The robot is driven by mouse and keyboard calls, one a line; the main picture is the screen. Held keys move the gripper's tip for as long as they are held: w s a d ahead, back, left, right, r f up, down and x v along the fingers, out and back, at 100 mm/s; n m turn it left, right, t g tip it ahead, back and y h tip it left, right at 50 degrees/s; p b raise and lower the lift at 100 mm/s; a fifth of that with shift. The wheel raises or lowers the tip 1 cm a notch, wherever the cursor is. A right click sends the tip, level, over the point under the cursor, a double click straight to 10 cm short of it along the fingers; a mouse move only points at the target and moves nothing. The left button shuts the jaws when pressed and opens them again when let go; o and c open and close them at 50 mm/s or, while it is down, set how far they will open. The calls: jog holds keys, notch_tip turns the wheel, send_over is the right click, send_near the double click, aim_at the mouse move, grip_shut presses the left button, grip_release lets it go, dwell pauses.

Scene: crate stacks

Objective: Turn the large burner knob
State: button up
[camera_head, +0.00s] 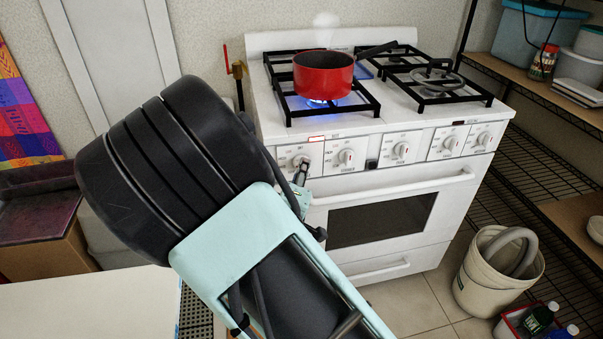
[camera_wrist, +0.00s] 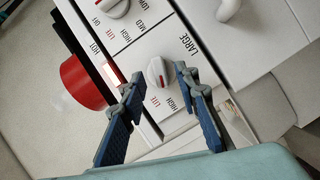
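The knob beside the printed word LARGE (camera_wrist: 158,72) is white with a red mark on its grip. In the wrist view it lies between the fingertips of my gripper (camera_wrist: 157,80), which stand apart with a gap on each side. I cannot tell whether either finger touches it. In the head view my gripper (camera_head: 301,174) is at the left end of the stove's front panel, in front of the leftmost knob (camera_head: 301,161), partly covering it. A blue flame (camera_head: 318,102) burns under the red pot (camera_head: 322,74) on the front left burner.
The white stove (camera_head: 385,130) has several more knobs to the right and an oven handle (camera_head: 395,185) just below. A lidded pan (camera_head: 437,77) sits at the right on the grates. A bucket (camera_head: 497,272) and shelves stand to the right. A white surface (camera_head: 90,305) is at lower left.

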jog(key=shift+w+f, duration=0.1)
jog(key=shift+w, duration=0.7)
jog(key=shift+c, duration=0.6)
grip_shut()
jog(key=shift+d, duration=0.1)
jog(key=m+g+y+b, duration=0.1)
jog(key=m+b, duration=0.1)
jog(key=m, duration=0.1)
jog(key=m+g+y+b, duration=0.1)
jog(key=m+y+b, duration=0.1)
jog(key=m+b, duration=0.1)
jog(key=m+g+y+b, duration=0.1)
jog(key=m+y+b, duration=0.1)
jog(key=m+b, duration=0.1)
jog(key=shift+w+d+m, duration=0.1)
jog(key=shift+d+m, duration=0.3)
jog(key=shift+r+g+b, duration=0.3)
jog(key=shift+g+b, duration=0.1)
jog(key=shift+b, duration=0.05)
